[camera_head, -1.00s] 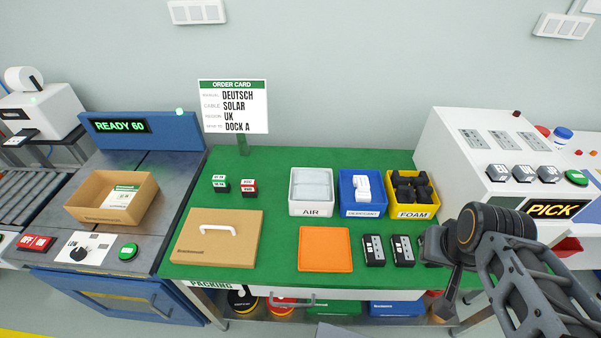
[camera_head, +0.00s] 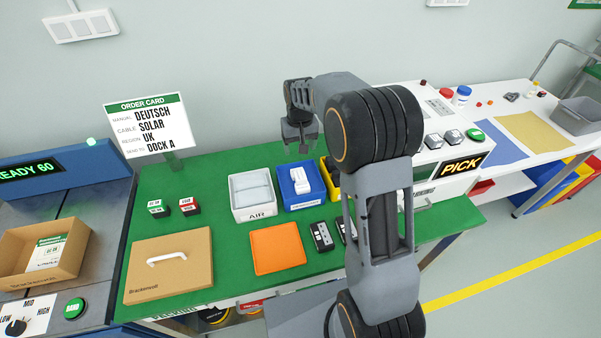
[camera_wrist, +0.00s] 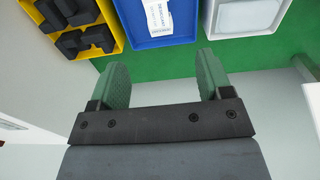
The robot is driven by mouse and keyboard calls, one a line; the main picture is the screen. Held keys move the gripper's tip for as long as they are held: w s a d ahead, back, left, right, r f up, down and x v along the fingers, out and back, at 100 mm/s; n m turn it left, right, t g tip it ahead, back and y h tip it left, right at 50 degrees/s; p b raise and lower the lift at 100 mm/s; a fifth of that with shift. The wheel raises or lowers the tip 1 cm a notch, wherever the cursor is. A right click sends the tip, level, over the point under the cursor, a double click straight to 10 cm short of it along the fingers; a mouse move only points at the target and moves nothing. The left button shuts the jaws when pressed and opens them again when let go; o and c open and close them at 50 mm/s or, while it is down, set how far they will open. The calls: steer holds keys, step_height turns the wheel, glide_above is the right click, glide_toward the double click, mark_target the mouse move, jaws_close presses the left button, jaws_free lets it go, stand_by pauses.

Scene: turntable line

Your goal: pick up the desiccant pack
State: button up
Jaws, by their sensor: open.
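White desiccant packs (camera_head: 299,178) lie in the blue bin (camera_head: 287,200) between the white AIR bin and the yellow bin. In the wrist view a white pack (camera_wrist: 157,17) with blue print shows at the top edge, inside the blue bin (camera_wrist: 163,42). My gripper (camera_head: 300,150) hangs above the back of the green table, behind the blue bin in the head view. In the wrist view its fingers (camera_wrist: 160,82) are apart with nothing between them, below the blue bin's near edge in the picture.
The white AIR bin (camera_head: 254,215) stands left of the blue bin. The yellow foam bin (camera_wrist: 116,44) stands on its other side, mostly hidden by my arm in the head view. An orange mat (camera_head: 277,249) and a cardboard box (camera_head: 168,266) lie in front.

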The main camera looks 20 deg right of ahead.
steer(key=w+f, duration=0.2)
steer(key=p, duration=0.1)
glide_above(300, 175)
steer(key=f, duration=0.7)
steer(key=shift+a+f, duration=0.25)
steer(key=shift+f, duration=0.1)
steer(key=shift+d+f+p, duration=0.15)
steer(key=shift+f+p, duration=0.45)
steer(key=shift+f, duration=0.9)
steer(key=shift+d+f+p, duration=0.1)
steer(key=shift+f+p, duration=0.45)
steer(key=shift+f, duration=0.95)
steer(key=c, duration=1)
steer(key=shift+r, duration=0.1)
